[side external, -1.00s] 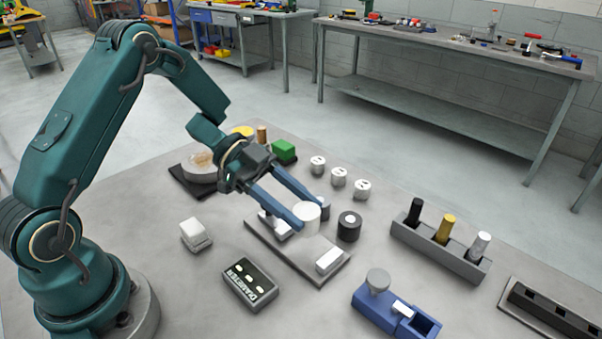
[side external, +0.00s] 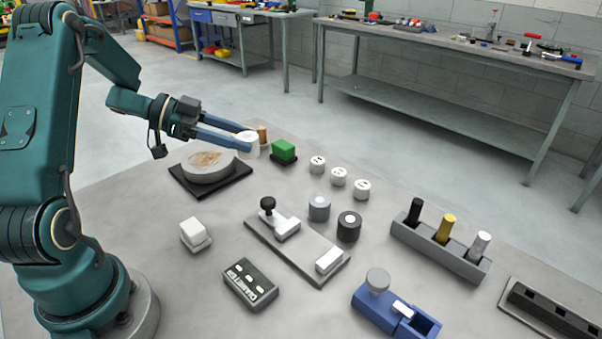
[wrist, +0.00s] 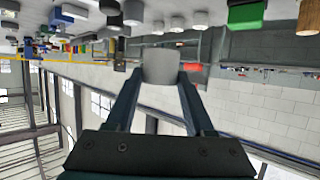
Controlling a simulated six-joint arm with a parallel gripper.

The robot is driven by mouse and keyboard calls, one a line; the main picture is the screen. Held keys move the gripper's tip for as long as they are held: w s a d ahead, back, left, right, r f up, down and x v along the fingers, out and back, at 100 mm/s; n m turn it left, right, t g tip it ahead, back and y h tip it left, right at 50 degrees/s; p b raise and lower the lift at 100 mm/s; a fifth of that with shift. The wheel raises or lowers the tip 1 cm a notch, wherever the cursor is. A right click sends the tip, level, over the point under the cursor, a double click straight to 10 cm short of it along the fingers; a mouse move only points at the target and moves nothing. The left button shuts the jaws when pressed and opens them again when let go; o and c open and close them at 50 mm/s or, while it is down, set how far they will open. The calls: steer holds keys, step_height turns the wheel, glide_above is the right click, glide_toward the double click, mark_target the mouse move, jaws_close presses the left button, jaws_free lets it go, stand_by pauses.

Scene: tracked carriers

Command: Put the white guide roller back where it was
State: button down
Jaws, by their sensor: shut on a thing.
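The white guide roller (side external: 247,137) is held between the fingertips of my gripper (side external: 246,142), up in the air near the back left of the table. In the wrist view the roller (wrist: 161,66) shows as a pale cylinder between the two fingers. It appears clear of the table, to the right of and above the round grey disc (side external: 208,165) on its black square base. A brown cylinder (side external: 262,133) shows just behind the roller.
A green block (side external: 284,151) stands close right of the roller. Small white cylinders (side external: 339,176), a grey cylinder (side external: 319,207) and a black one (side external: 349,227) stand right of centre. A plate with a black knob (side external: 267,204), a blue fixture (side external: 388,312) and a slotted rack (side external: 440,248) stand nearer.

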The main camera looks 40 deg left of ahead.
steer(key=a+n+t+y, duration=0.1)
steer(key=a+n+y, duration=0.1)
steer(key=a, duration=0.1)
glide_above(285, 198)
step_height(285, 198, down, 7)
steer(key=shift+r, duration=0.1)
steer(key=shift+f, duration=1.95)
steer(key=shift+c, duration=1.4)
jaws_free()
steer(key=shift+f, duration=0.2)
steer(key=shift+r, duration=0.1)
